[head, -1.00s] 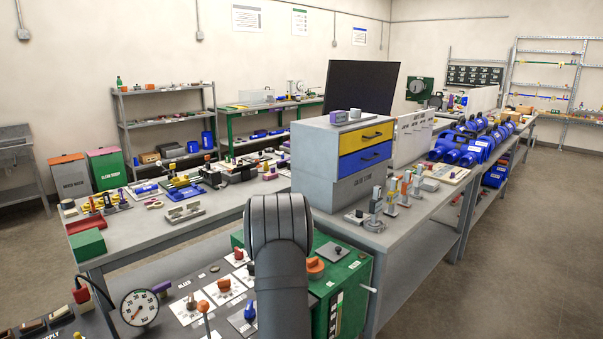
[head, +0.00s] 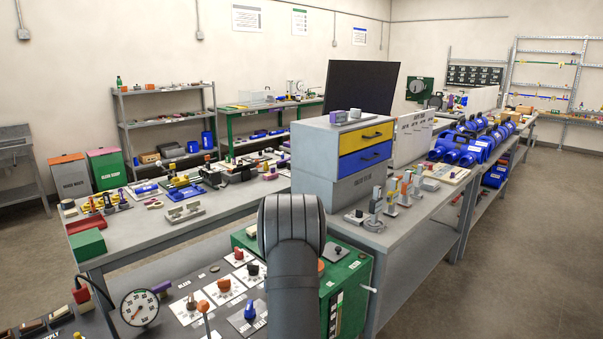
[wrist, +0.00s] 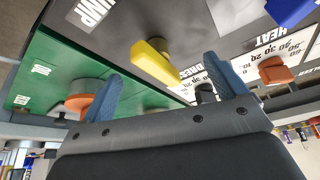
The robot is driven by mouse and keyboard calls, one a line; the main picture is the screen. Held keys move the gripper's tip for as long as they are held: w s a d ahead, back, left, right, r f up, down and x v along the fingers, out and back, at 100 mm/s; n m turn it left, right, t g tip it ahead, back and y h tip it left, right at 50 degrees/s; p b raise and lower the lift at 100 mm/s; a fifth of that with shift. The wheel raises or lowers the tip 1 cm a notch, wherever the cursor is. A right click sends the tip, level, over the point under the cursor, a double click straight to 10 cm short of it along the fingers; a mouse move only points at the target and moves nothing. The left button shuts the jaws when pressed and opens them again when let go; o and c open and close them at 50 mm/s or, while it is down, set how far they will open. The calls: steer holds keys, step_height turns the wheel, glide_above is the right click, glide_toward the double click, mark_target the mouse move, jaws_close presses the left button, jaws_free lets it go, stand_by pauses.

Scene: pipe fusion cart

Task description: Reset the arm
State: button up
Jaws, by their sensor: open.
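My gripper (wrist: 160,68) shows in the wrist view with its two blue fingers spread apart and nothing held between them. A yellow lever (wrist: 153,62) on the dark panel lies beyond the gap between the fingers. An orange knob (wrist: 79,102) on the green surface is close beside the left finger. A black knob (wrist: 205,92) is partly hidden by the right finger. In the head view my dark arm stands in front of the green cabinet, and my gripper is hidden there.
The control panel in the head view carries a blue knob (head: 250,311), an orange knob (head: 224,285) and a round gauge (head: 139,307). The green cabinet (head: 350,278) stands right of my arm. A grey drawer unit (head: 318,158) with yellow and blue drawers rises behind it.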

steer(key=shift+n+g+y, duration=0.4)
steer(key=shift+n+y, duration=0.2)
steer(key=shift+n, duration=1.3)
steer(key=shift+d, duration=0.1)
steer(key=shift+a+m+t+h, duration=0.1)
steer(key=shift+m+t+h, duration=0.35)
steer(key=shift+m, duration=1.15)
steer(key=shift+a+m+t+h, duration=0.15)
steer(key=shift+m+h, duration=0.5)
steer(key=shift+m, duration=0.95)
steer(key=shift+d, duration=0.1)
